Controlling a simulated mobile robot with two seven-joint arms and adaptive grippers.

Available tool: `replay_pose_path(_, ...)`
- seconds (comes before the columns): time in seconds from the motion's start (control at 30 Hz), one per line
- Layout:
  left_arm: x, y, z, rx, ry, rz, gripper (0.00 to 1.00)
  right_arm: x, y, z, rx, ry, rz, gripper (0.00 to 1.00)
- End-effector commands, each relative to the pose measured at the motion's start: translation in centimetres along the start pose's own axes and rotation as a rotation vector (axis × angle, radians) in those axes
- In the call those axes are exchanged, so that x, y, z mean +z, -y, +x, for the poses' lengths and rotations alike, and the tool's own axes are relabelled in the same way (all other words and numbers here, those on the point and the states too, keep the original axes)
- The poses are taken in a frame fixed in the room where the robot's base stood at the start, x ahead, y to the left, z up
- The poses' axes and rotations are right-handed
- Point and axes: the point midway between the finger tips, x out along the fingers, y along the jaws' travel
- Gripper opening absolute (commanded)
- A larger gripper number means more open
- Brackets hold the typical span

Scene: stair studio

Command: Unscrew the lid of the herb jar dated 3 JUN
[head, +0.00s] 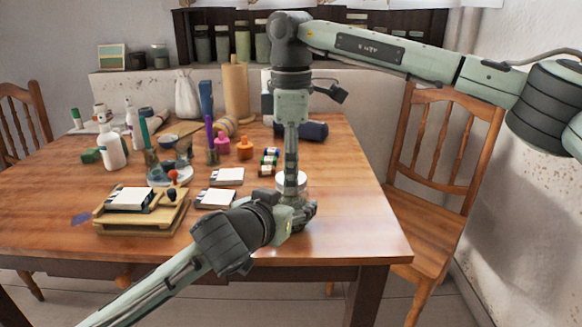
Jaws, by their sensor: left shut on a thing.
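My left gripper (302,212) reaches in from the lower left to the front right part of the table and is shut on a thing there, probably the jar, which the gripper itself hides. A pale round lid (303,183) shows just above and behind the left gripper. My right gripper (290,190) points straight down, its narrow fingers in front of or at this lid. I cannot tell whether they touch it or how far apart they are. No date label is readable.
The wooden table (350,215) is bare at its right side. A wooden tray (150,222), white blocks (227,176), bottles (111,150) and a dark roll (312,130) stand left of and behind the grippers. Green jars (243,42) line the back shelf. A chair (435,195) stands at right.

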Motion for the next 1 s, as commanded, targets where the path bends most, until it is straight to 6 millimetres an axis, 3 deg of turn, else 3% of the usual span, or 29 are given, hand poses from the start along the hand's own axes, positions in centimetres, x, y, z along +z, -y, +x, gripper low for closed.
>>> replay_pose_path(0.07, 0.08, 0.01, 0.03, 0.000, 0.002, 0.000, 0.00, 0.01, -0.01, -0.01, 0.000, 0.000, 0.000, 0.43)
replay_pose_path(0.3, 0.08, 0.02, 0.03, -0.001, 0.002, 0.000, 0.00, 0.01, 0.00, -0.02, 0.000, 0.000, 0.000, 0.13)
replay_pose_path(0.47, 0.08, 0.02, 0.03, -0.001, 0.002, 0.000, 0.00, 0.00, 0.01, -0.02, -0.001, 0.000, -0.072, 0.13)
replay_pose_path(0.57, 0.08, 0.02, 0.03, -0.001, 0.002, 0.000, 0.00, 0.00, 0.01, -0.02, -0.001, 0.000, -0.250, 0.13)
replay_pose_path(1.0, 0.08, 0.02, 0.03, -0.001, 0.002, 0.000, 0.00, -0.03, 0.01, -0.10, -0.001, -0.002, -1.368, 0.13)
